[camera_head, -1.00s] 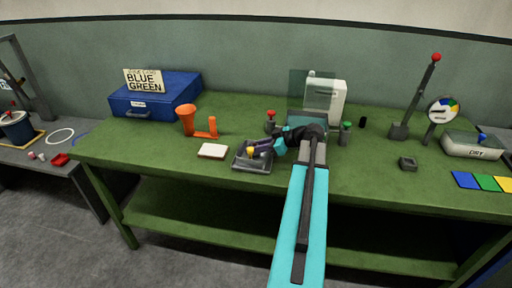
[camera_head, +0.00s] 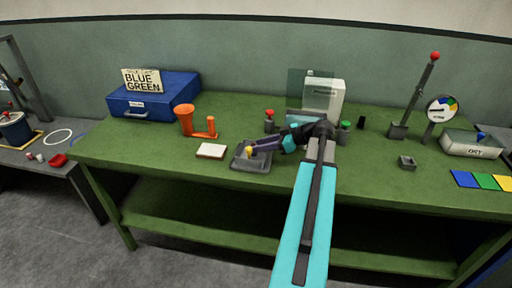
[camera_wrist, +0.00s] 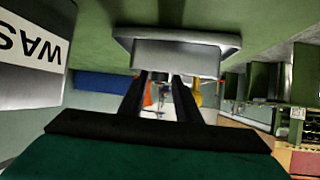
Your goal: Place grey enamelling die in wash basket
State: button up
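My gripper (camera_head: 254,147) points left over a grey tray-like piece (camera_head: 262,166) with a yellow knob (camera_head: 248,151). In the upside-down wrist view, two dark finger edges of my gripper (camera_wrist: 162,80) stand apart with a view through between them. A grey block with a wide flange (camera_wrist: 180,52) lies just past the tips; the yellow knob (camera_wrist: 196,95) shows beside one finger. I cannot tell if they touch. A container labelled "WAS…" (camera_wrist: 30,55), partly cut off, stands close by. I cannot tell which grey piece is the die; a small hollow grey block (camera_head: 407,163) sits farther right.
A white block (camera_head: 211,151) and an orange funnel stand (camera_head: 186,120) are left of my gripper. A red-knobbed post (camera_head: 269,121), a green-knobbed post (camera_head: 345,132) and a white box (camera_head: 335,98) are behind my arm. A DRY box (camera_head: 470,148) stands far right.

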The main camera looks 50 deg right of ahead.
jog(key=v, duration=0.8)
jog(key=shift+b, duration=0.45)
jog(key=shift+s+r, duration=0.1)
jog(key=shift+r, duration=0.1)
